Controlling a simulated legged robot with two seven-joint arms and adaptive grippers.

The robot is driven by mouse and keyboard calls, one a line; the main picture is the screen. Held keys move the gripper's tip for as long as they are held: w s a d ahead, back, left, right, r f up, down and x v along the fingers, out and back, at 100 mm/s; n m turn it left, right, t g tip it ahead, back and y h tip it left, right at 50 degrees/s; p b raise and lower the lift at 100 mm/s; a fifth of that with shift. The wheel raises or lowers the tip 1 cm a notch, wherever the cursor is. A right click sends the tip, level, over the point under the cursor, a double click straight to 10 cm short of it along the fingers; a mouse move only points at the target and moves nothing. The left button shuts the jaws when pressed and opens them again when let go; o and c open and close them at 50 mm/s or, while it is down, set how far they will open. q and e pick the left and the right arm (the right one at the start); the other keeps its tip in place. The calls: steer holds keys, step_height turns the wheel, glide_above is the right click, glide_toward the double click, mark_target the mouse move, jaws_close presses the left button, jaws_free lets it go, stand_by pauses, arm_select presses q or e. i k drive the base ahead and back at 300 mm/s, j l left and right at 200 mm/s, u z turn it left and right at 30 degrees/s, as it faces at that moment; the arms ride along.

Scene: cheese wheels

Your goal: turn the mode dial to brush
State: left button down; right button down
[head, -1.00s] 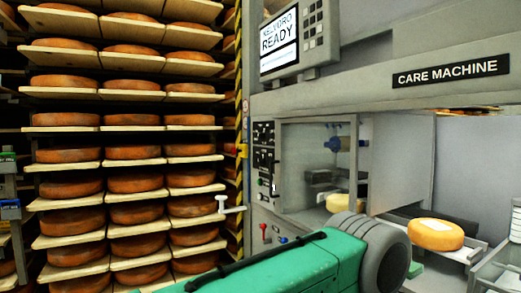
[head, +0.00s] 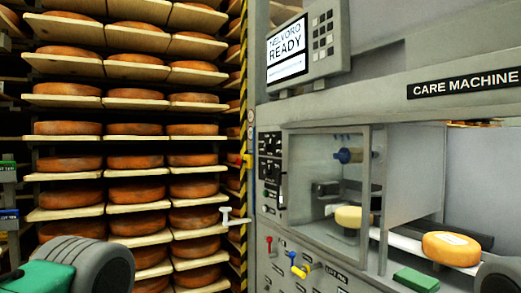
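The grey care machine (head: 355,105) fills the right half of the head view. Its black control panels (head: 270,144) are on the narrow front column, left of the glass window. Small knobs and switches show there, but their labels are too small to read. I cannot tell which one is the mode dial or where it points. Below, a lower front panel carries a red lever (head: 269,243), a blue knob (head: 291,254) and a yellow handle (head: 300,271).
A screen (head: 288,51) reading READY is above. One cheese wheel (head: 348,217) sits behind the glass, another (head: 451,248) on the right ledge, near a green block (head: 416,280). Shelves of cheese (head: 135,129) fill the left. A white handle (head: 226,215) sticks out beside the machine.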

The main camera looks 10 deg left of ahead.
mark_target(266, 145)
steer(key=u, duration=0.2)
steer(key=i+j+z, duration=0.1)
steer(key=z, duration=0.3)
steer(key=i+j+z, duration=0.1)
steer(key=z, duration=0.3)
steer(key=i+j+z, duration=0.1)
steer(key=z, duration=0.35)
steer(key=j, duration=0.1)
